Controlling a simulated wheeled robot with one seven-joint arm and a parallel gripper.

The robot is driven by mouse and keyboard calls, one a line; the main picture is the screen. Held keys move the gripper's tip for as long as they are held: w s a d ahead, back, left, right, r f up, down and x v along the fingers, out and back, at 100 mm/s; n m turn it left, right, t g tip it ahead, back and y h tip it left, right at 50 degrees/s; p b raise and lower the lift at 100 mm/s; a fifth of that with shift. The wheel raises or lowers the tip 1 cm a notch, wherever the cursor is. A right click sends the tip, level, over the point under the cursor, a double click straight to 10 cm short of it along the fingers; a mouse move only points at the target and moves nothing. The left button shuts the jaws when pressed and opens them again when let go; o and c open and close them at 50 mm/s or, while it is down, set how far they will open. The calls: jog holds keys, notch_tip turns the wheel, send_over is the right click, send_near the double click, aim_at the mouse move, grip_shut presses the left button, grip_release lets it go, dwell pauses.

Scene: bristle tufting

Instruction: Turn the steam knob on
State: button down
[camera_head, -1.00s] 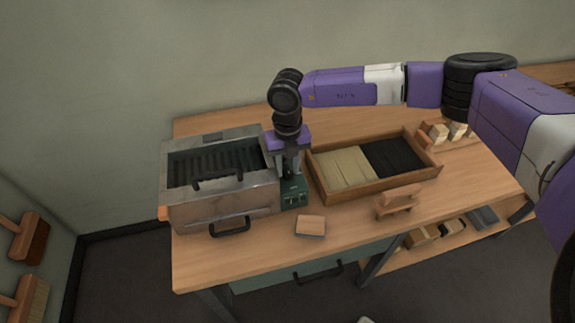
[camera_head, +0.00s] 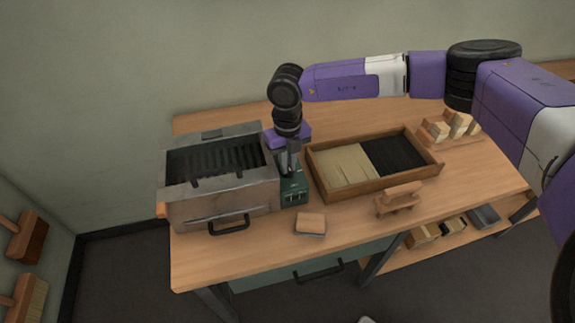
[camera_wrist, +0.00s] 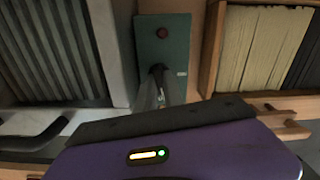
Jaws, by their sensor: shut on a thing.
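A green control box (camera_head: 296,196) stands on the workbench between the steel steamer and the wooden tray. In the wrist view its green top (camera_wrist: 178,50) carries a red round button (camera_wrist: 162,32) and, nearer my gripper, the dark steam knob (camera_wrist: 157,70). My gripper (camera_head: 289,172) points down over the box, its fingers closed around the knob. In the wrist view the fingertips (camera_wrist: 162,84) meet at the knob and hide most of it. I cannot read the knob's setting.
The steel steamer (camera_head: 223,210) with a slatted top is close on the left. A wooden tray (camera_head: 338,192) of pale and black bristles is close on the right. A small wooden block (camera_head: 311,223) and a wooden brush body (camera_head: 398,199) lie in front. Wooden blocks (camera_head: 452,126) stand at right.

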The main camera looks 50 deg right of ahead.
jog(key=n+b, duration=0.2)
jog(key=n, duration=0.2)
jog(key=shift+f+b, duration=0.1)
jog(key=shift+b, duration=0.2)
jog(key=n+b, duration=0.2)
jog(key=n, duration=0.2)
jog(key=n+b, duration=0.2)
jog(key=n, duration=0.2)
jog(key=shift+n+b, duration=0.55)
jog(key=shift+n, duration=1.25)
jog(key=c, duration=1.5)
grip_release()
jog(key=shift+o, duration=0.2)
jog(key=shift+r+b, duration=0.3)
jog(key=shift+r, duration=3.75)
